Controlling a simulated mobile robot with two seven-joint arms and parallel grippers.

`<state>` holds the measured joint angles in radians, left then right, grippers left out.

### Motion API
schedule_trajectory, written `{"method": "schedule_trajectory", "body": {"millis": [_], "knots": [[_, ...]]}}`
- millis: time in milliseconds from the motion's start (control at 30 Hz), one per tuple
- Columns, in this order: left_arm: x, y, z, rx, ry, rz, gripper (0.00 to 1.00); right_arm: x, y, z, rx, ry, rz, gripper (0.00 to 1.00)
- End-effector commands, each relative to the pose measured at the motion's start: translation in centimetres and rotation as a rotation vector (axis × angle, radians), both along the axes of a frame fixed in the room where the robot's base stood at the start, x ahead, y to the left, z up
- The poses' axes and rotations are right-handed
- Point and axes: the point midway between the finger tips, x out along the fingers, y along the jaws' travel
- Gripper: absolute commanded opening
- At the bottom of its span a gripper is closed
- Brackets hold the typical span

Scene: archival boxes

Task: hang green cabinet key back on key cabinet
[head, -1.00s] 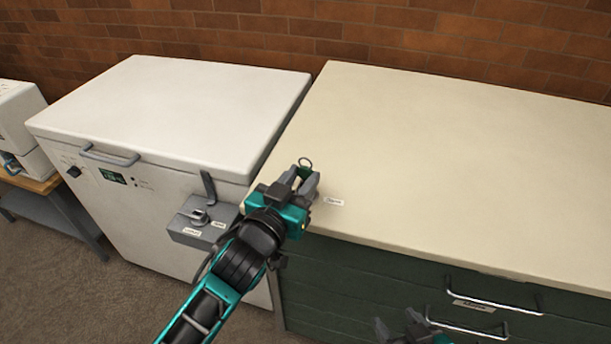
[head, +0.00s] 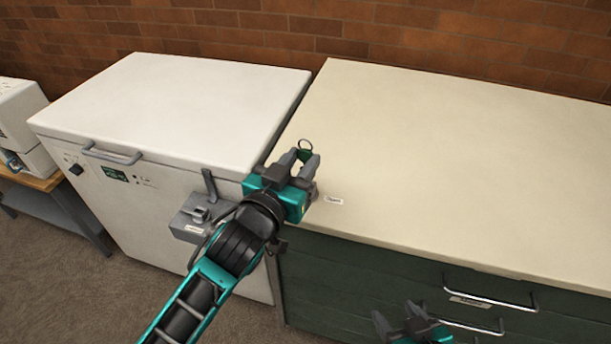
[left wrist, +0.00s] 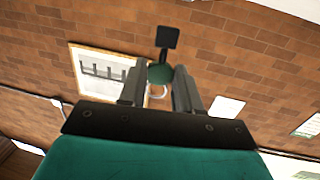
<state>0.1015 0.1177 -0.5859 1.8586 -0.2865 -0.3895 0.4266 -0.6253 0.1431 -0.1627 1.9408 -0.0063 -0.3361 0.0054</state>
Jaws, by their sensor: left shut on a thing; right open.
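My left gripper (head: 303,167) is shut on the green cabinet key (head: 304,155), held near the front left corner of the cream worktop. The key's metal ring (head: 306,144) sticks up past the fingertips. In the left wrist view the green key head (left wrist: 160,74) sits between the fingers. A wood-framed, pale panel with dark upright shapes, apparently the key cabinet (left wrist: 88,60), is on the brick wall left of the fingers there, apart from the key. It is not visible in the head view. My right gripper (head: 398,318) is open and empty, low before the green drawers.
A white chest freezer (head: 180,110) with a grey latch box (head: 190,220) stands left of the cream worktop (head: 450,160). Green drawers (head: 370,285) with metal handles are below. The worktop is clear except for a small label (head: 334,199). White sheets (left wrist: 226,106) hang on the wall.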

Motion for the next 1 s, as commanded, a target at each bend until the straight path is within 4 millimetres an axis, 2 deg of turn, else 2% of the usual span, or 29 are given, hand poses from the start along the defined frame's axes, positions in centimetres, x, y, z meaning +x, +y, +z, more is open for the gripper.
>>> {"method": "schedule_trajectory", "body": {"millis": [567, 1000], "knots": [[-0.2, 0.1, 0.7, 0.000, 0.000, -0.001, 0.11, 0.0, 0.0, 0.0, 0.000, 0.000, 0.000, 0.62], [-3.2, 1.6, 1.5, 0.000, 0.001, 0.000, 0.11, 0.0, 0.0, 0.0, 0.000, 0.000, 0.000, 0.62]]}}
